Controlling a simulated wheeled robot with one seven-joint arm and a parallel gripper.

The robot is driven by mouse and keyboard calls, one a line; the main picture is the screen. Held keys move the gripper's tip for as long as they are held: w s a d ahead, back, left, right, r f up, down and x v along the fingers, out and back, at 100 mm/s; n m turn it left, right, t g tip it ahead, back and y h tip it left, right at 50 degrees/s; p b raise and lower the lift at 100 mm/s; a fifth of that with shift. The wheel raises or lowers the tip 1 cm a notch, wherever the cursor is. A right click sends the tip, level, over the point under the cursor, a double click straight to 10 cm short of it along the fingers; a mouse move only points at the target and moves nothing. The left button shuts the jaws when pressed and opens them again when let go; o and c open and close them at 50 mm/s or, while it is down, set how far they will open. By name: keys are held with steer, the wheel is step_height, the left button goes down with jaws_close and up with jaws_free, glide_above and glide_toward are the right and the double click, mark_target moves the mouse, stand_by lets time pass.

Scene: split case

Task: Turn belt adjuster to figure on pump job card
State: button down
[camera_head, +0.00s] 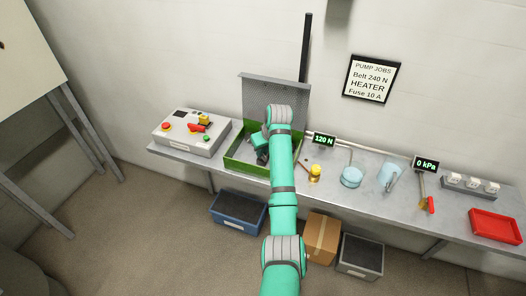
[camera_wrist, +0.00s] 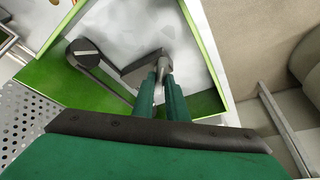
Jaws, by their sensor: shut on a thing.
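The pump job card (camera_head: 372,79) on the wall reads "PUMP JOBS, Belt 240 N, HEATER, Fuse 10 A". A small display (camera_head: 324,140) at the bench's back reads 120 N. The open green case (camera_head: 236,158) stands on the bench, under my arm. In the wrist view, my gripper (camera_wrist: 162,78) reaches into the case (camera_wrist: 212,50) and is shut on a small grey metal piece (camera_wrist: 159,92), which looks like the belt adjuster; the fingers hide most of it. A dark pulley (camera_wrist: 86,52) with a belt sits left of the fingertips.
A control box (camera_head: 190,133) with red and green buttons stands left of the case. A yellow-topped item (camera_head: 315,171), a blue round item (camera_head: 351,177), a 0 kPa display (camera_head: 426,163) and a red tray (camera_head: 494,226) are to the right. The case's perforated lid (camera_head: 262,95) stands raised behind.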

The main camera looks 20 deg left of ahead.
steer(key=shift+m, duration=0.4)
steer(key=m, duration=0.2)
steer(key=m+h, duration=0.1)
steer(key=m+t+h, duration=0.1)
steer(key=m, duration=0.1)
steer(key=shift+s+a+m, duration=0.15)
steer(key=shift+a+m, duration=0.15)
steer(key=m+h, duration=0.2)
steer(key=m, duration=0.3)
steer(key=shift+a, duration=0.15)
steer(key=m+h, duration=0.1)
steer(key=m, duration=0.3)
steer(key=shift+a+m+g+h, duration=0.15)
steer(key=shift+m+g+h, duration=0.15)
steer(key=shift+m+h, duration=0.1)
steer(key=shift+r+m+g+h, duration=0.1)
steer(key=shift+m+g+h, duration=0.3)
steer(key=shift+m, duration=1.3)
steer(key=shift+w, duration=0.2)
steer(key=c, duration=1.8)
jaws_free()
steer(key=shift+o, duration=0.2)
